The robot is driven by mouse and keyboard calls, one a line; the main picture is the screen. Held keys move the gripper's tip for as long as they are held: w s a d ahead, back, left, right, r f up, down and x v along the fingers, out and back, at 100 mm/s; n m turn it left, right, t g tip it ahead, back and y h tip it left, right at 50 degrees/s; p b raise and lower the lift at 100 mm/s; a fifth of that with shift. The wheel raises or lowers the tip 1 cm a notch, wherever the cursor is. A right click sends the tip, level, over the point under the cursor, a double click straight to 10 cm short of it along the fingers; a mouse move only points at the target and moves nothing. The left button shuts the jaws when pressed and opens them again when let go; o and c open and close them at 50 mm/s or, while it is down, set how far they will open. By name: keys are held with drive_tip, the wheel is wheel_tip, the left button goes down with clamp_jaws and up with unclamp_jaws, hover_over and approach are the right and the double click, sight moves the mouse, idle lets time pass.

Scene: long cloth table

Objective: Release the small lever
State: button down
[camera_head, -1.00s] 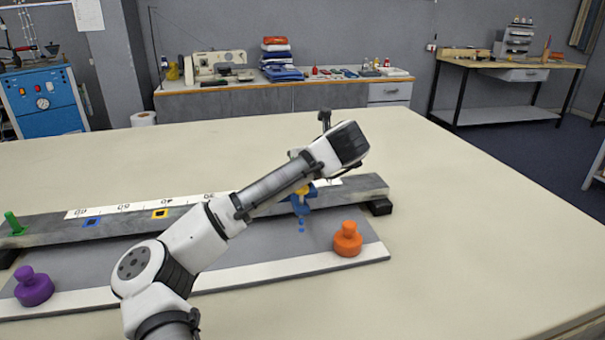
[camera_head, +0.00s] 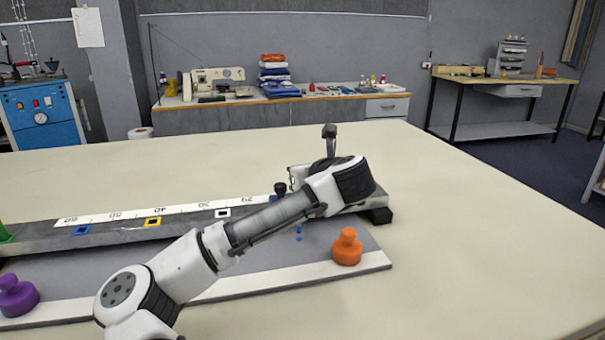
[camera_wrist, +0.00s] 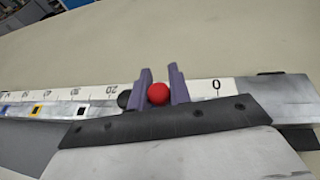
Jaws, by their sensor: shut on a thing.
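A red ball knob (camera_wrist: 158,93), likely the small lever's end, sits between the two purple fingers of my gripper (camera_wrist: 161,76) in the wrist view. The fingers are shut on it, over the white scale strip (camera_wrist: 100,98). A black round knob (camera_wrist: 125,99) is just left of the left finger. In the head view a black knob (camera_head: 280,189) shows on the rail beside my arm. My fingers and the red knob are hidden there behind my wrist.
The grey rail (camera_head: 110,236) runs across a grey board with a white front edge. An orange knobbed piece (camera_head: 347,247) stands on the board at right, a purple one (camera_head: 17,296) at far left. The cloth table (camera_head: 480,250) is clear to the right.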

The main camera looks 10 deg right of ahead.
drive_tip(key=c, duration=1.3)
unclamp_jaws()
drive_tip(key=b+v, duration=0.1)
drive_tip(key=v, duration=1.2)
drive_tip(key=shift+s+r, duration=0.25)
drive_tip(key=shift+s, duration=0.1)
drive_tip(key=shift+s, duration=0.1)
